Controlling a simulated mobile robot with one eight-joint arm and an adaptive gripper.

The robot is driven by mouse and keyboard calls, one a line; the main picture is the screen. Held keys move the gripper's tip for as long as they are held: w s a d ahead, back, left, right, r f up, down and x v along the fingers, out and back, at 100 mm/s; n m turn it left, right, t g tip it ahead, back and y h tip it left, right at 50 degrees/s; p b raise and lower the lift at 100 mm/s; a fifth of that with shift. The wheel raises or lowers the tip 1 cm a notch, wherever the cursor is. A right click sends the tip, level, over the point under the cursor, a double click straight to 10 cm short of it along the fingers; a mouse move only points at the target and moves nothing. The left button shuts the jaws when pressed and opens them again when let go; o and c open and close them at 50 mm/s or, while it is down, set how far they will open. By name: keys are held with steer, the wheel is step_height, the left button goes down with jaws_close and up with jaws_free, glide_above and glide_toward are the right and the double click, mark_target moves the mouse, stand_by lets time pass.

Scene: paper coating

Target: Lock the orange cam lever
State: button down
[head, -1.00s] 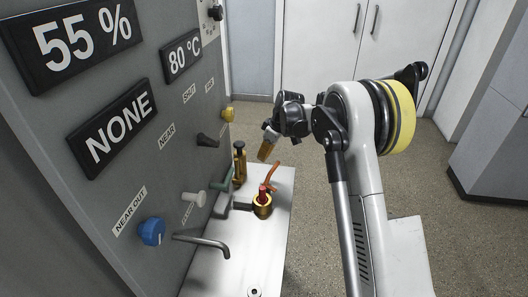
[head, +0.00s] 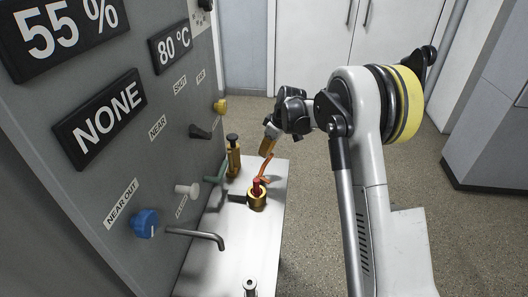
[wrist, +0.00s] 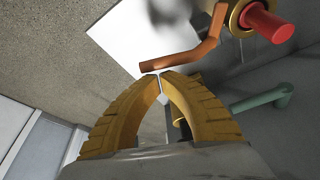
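The orange cam lever (head: 265,170) rises from beside a brass fitting (head: 257,199) with a red top (head: 257,184) on the pale metal table. In the wrist view the bent lever (wrist: 190,57) lies across just beyond my fingertips, with the red cylinder (wrist: 268,22) and brass ring (wrist: 238,20) at upper right. My gripper (head: 265,152) is at the lever's free upper end. In the wrist view the yellow fingers of my gripper (wrist: 160,75) meet at their tips, with nothing seen between them. The tips look very near the lever; I cannot tell whether they touch.
The grey panel on the left carries a blue knob (head: 145,223), a black knob (head: 199,131) and a yellow knob (head: 219,106). A bent metal pipe (head: 197,236), a green handle (head: 217,174) and a brass post (head: 233,158) stand near the fitting. Floor is open to the right.

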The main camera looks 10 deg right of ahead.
steer(key=shift+s+d+m, duration=0.15)
steer(key=shift+d+m, duration=0.2)
steer(key=shift+m, duration=0.15)
steer(key=shift+s+d+m+t+h+p, duration=0.4)
steer(key=shift+s+d+m, duration=0.3)
steer(key=shift+m, duration=0.6)
steer(key=shift+s+d+m+h, duration=0.3)
steer(key=shift+s+d+m, duration=0.1)
steer(key=shift+s+m, duration=0.45)
steer(key=shift+s+d+m+h, duration=0.3)
steer(key=shift+s+d+m, duration=0.1)
steer(key=shift+s+m, duration=0.5)
steer(key=shift+s+d+m+h, duration=0.3)
steer(key=shift+s+d+m, duration=0.1)
steer(key=shift+s+m, duration=0.45)
steer(key=shift+s+r, duration=0.1)
steer(key=v, duration=1.1)
steer(key=shift+s+r, duration=0.3)
steer(key=shift+s, duration=0.05)
